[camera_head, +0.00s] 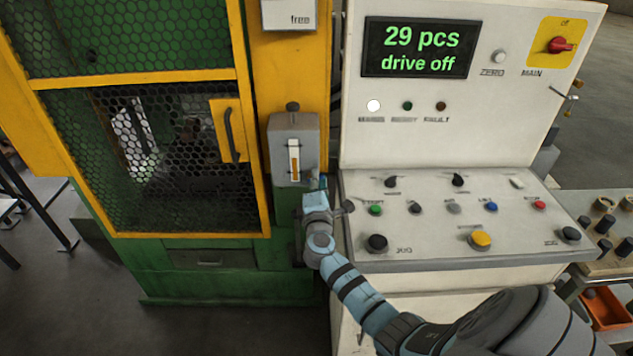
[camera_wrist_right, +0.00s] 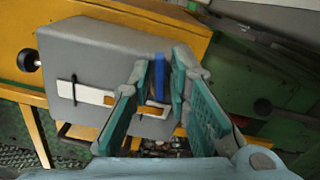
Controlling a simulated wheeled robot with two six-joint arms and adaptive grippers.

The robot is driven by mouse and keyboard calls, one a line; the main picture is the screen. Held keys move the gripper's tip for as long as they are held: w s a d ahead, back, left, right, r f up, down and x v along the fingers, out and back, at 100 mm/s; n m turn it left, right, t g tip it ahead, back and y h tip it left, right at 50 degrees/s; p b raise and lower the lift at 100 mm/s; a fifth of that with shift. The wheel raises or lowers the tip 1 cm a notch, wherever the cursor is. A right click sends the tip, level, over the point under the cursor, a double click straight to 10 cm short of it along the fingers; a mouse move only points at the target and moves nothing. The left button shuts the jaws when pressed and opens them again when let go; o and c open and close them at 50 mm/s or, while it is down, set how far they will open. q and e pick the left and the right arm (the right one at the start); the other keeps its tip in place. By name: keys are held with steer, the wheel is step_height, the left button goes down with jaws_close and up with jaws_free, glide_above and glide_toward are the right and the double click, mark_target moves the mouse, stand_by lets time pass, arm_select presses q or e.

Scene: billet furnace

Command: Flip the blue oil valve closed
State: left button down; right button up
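The blue oil valve handle (camera_wrist_right: 159,75) shows in the right wrist view as a short upright blue bar beside the grey oil box (camera_wrist_right: 95,60). My right gripper (camera_wrist_right: 163,68) has its two teal fingers on either side of the handle, partly open. A narrow gap shows around the blue bar, and I cannot tell whether a finger touches it. In the head view the right gripper (camera_head: 320,192) is at the lower right corner of the grey box (camera_head: 280,135) and hides most of the handle. My left gripper is not in view.
The white control console (camera_head: 455,215) with buttons and knobs is just right of my right arm. A yellow-framed mesh guard (camera_head: 160,150) stands left of the box. A table with parts (camera_head: 610,260) and an orange bin (camera_head: 608,310) is at far right.

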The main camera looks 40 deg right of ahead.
jaws_close()
steer(key=m+b, duration=0.3)
steer(key=shift+f, duration=0.3)
steer(key=shift+o, duration=2.3)
jaws_free()
steer(key=v, duration=1.2)
